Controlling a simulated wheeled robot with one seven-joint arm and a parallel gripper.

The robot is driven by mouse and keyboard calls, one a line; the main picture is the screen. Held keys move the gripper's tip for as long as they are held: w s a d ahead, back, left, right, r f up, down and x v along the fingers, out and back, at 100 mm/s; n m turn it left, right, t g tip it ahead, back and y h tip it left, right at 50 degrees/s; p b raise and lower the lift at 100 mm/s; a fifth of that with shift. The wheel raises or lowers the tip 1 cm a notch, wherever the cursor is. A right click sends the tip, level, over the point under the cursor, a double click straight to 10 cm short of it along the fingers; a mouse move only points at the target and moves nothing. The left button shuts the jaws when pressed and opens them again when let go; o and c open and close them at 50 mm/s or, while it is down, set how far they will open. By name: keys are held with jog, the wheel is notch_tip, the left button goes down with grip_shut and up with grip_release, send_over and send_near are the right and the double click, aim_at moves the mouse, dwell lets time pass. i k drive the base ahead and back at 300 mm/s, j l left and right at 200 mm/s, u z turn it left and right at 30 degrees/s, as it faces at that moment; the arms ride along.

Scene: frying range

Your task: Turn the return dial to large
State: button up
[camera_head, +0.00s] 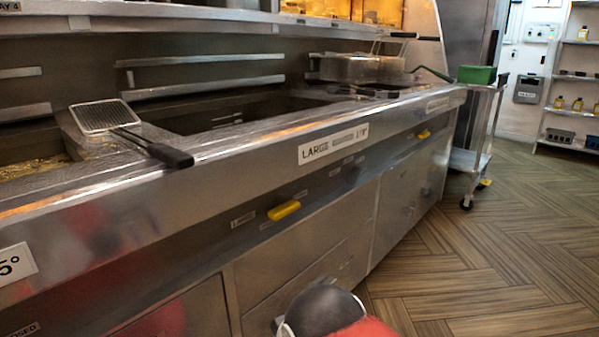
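A yellow handle (284,210) sits on the front panel of the steel fryer range, lying nearly level and tilted slightly up to the right. A small plate that seems to read "LARGE" (243,219) is to its left, and a smaller unreadable plate (301,194) is to its right. A second yellow handle (423,134) is farther along the panel. I cannot tell from lettering which one is the return dial. My gripper is not in view; only a dark rounded part with red and white, likely my arm, shows at the bottom edge.
A big "LARGE" sign (333,145) is on the front ledge above the handle. A fry basket (104,116) rests on top with its black grip over the edge. A cart (480,125) with a green bin stands at the far end. Wooden floor (480,260) is clear at right.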

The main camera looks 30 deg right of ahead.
aim_at(353, 175)
jog(key=i+l+z, duration=0.1)
jog(key=z, duration=0.3)
jog(key=i+l+z, duration=0.1)
jog(key=z, duration=0.25)
jog(key=i+z, duration=0.2)
jog(key=z, duration=0.2)
